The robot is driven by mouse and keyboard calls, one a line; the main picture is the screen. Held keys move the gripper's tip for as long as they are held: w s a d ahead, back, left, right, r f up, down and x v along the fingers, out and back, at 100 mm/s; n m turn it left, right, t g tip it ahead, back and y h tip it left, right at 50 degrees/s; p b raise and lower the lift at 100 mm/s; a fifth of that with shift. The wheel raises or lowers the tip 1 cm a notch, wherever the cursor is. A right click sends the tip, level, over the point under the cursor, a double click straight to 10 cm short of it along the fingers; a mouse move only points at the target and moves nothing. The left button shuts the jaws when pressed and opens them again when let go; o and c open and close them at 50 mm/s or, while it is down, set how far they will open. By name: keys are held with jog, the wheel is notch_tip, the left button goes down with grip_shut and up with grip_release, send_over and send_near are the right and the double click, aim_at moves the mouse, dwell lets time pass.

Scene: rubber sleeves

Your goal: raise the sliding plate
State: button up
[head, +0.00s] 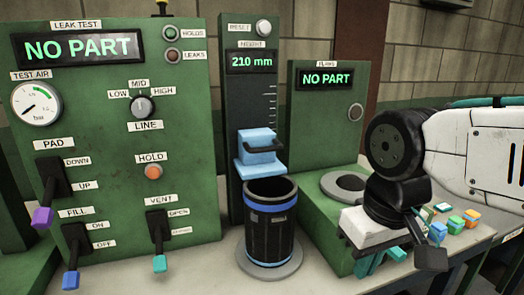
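The sliding plate (258,167) is light blue, with a blue block and a black handle (264,147) on its front. It sits low on the green height post (256,95), below the scale marks. A black sleeve with a blue band (269,228) stands upright on a round grey base under it. I cannot tell whether plate and sleeve touch. The height display (251,62) reads 210 mm. My gripper (383,260) is at the right, clear of the plate and handle.
The leak test panel (95,130) with coloured levers stands left of the post. Several small coloured blocks (455,223) lie beyond my gripper. Space in front of the handle looks free.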

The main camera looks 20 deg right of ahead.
aim_at(273, 149)
jog(key=o, duration=0.5)
jog(key=shift+a, duration=0.1)
jog(key=w+a+g+y, duration=0.1)
jog(key=w+a+y, duration=0.1)
jog(key=w+a+r+m+y, duration=0.1)
jog(key=w+a+y, duration=0.1)
jog(key=shift+g, duration=0.4)
jog(key=w+d+r+m+t+y, duration=0.1)
jog(key=w+r+m+t+y, duration=0.1)
jog(key=w+y, duration=0.2)
jog(key=w+d+r+m+t+y, duration=0.1)
jog(key=w+d+r+t+y, duration=0.1)
jog(key=w, duration=0.9)
jog(key=w+d+r+m+t+y, duration=0.2)
jog(key=w+y, duration=0.3)
jog(key=w, duration=0.3)
jog(key=shift+w+r+m+t+y, duration=0.2)
jog(key=shift+r+m+t+y, duration=0.15)
jog(key=shift+r, duration=0.5)
jog(key=x, duration=0.7)
jog(key=shift+a, duration=0.2)
